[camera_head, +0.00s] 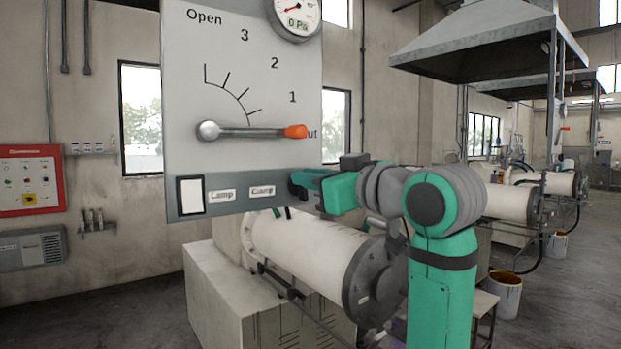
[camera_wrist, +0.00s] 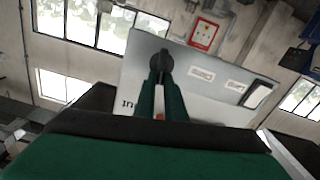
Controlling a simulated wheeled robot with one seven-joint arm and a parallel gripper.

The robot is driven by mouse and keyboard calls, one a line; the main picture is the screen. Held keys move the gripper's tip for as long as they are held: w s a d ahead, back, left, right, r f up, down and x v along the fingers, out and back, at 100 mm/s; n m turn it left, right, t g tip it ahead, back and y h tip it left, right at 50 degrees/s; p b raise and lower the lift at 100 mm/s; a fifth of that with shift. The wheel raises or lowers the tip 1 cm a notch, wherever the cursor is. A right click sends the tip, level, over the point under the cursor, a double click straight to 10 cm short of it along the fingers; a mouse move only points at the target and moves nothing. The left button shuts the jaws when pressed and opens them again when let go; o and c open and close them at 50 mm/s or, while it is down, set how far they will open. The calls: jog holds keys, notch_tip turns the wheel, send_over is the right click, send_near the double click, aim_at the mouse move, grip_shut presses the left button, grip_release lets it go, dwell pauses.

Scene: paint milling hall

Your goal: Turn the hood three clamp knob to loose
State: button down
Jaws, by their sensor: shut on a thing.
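The grey hood panel (camera_head: 240,85) hangs over a white mill cylinder. Its lower strip carries a "Lamp" label (camera_head: 222,195) and a "Clamp" label (camera_head: 262,191). The dark clamp knob (camera_wrist: 167,61) shows in the wrist view at the tips of my gripper (camera_wrist: 165,80), whose two green fingers are shut on it. In the head view my gripper (camera_head: 299,183) reaches the strip's right end, just right of the "Clamp" label, and hides most of the knob there. The knob's turned position cannot be told.
A lever with an orange tip (camera_head: 295,131) lies level above the strip, its tip near the partly hidden "Shut" mark. A gauge (camera_head: 297,14) sits at the panel's top right. The white mill cylinder (camera_head: 310,250) is below my gripper.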

jog(key=n, duration=0.4)
jog(key=f+n, duration=0.1)
jog(key=n, duration=0.3)
jog(key=s+a+n, duration=0.1)
jog(key=n, duration=0.3)
jog(key=shift+a+f, duration=0.1)
jog(key=shift+f, duration=0.05)
jog(key=shift+a+f+n, duration=0.1)
jog(key=shift+f+n, duration=0.05)
jog(key=shift+n, duration=0.8)
jog(key=shift+f+n, duration=0.15)
jog(key=shift+n, duration=0.8)
jog(key=shift+f, duration=0.1)
jog(key=c, duration=2)
grip_release()
jog(key=shift+o, duration=0.9)
jog(key=shift+s, duration=0.15)
